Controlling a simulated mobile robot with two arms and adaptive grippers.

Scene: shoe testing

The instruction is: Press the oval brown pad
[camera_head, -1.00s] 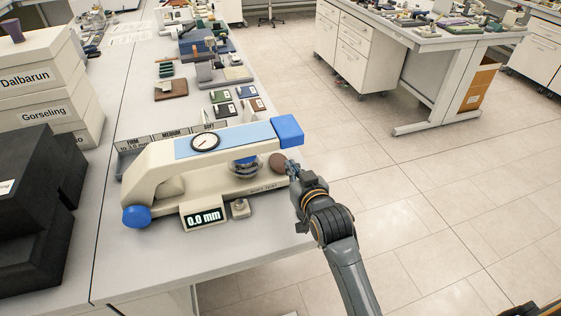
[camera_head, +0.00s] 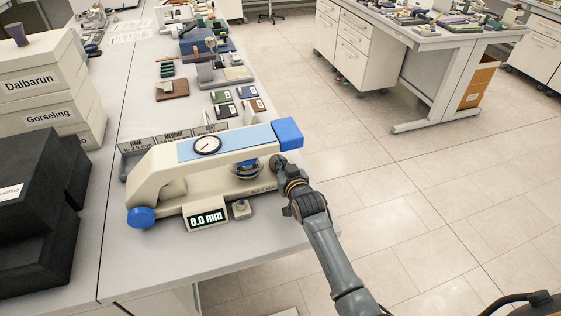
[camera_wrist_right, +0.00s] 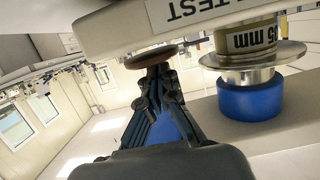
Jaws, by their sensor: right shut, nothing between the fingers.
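The tester (camera_head: 165,165) is a cream machine with a blue top, a round dial and blue end knobs, standing on the bench. Its display (camera_head: 207,217) reads 0.0 mm. The oval brown pad (camera_wrist_right: 150,58) shows as a brown disc in the right wrist view, beside the tester's lettered side. In the head view my gripper mostly hides it. My right gripper (camera_head: 280,165) is shut and empty, its fingertips at the pad's face; in the right wrist view (camera_wrist_right: 157,75) the tips appear to meet the pad, but I cannot tell if it is pressed in. My left gripper is not in view.
Labelled boxes (camera_head: 45,85) and black boxes (camera_head: 35,220) stand at the left. Small sample blocks (camera_head: 235,100) lie behind the tester, with a tray of labelled slots (camera_head: 135,158) nearer. Open floor (camera_head: 430,200) lies right of the bench.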

